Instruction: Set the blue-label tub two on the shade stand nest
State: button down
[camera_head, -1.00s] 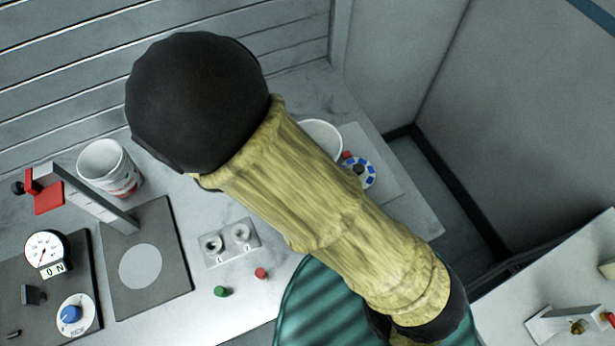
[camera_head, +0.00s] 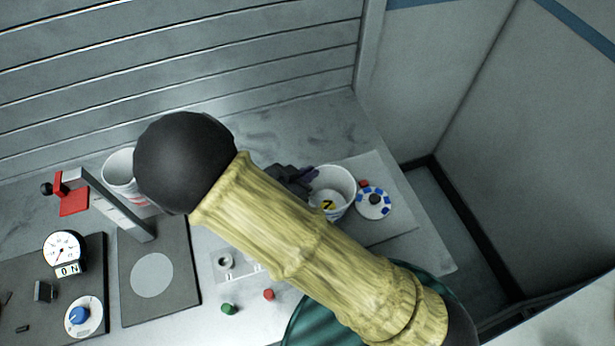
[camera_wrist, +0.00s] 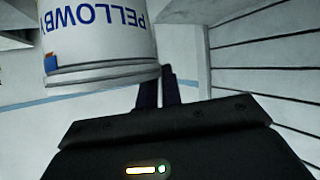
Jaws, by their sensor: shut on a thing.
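A white tub (camera_head: 345,200) with a dark mark on a yellow patch stands at the right of the counter in the head view. My gripper (camera_head: 311,180) is shut on its left side, fingers partly hidden by my arm. In the wrist view, the tub (camera_wrist: 100,35) shows upside-down blue lettering and a blue-and-orange mark, close beside my dark fingers (camera_wrist: 158,90). I cannot tell whether it touches the surface below. A dark plate (camera_head: 185,290) with a pale round disc and an upright post lies at left; I cannot tell whether it is the shade stand nest.
A second white tub (camera_head: 117,165) with red marks is partly behind my arm. A red block (camera_head: 73,202), a gauge (camera_head: 64,248) and a blue knob (camera_head: 79,315) are at left. Small green (camera_head: 229,309) and red (camera_head: 269,294) pieces lie in front. A blue-and-white disc (camera_head: 373,203) is beside the held tub.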

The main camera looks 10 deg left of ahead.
jog(key=shift+f, duration=1.2)
jog(key=c, duration=1.6)
grip_release()
jog(key=shift+o, duration=0.2)
jog(key=shift+s+a, duration=0.1)
jog(key=b+v, duration=0.2)
jog(key=v, duration=0.9)
jog(key=shift+s+a+r+b, duration=0.2)
jog(key=shift+s+b, duration=0.1)
jog(key=shift+b, duration=0.1)
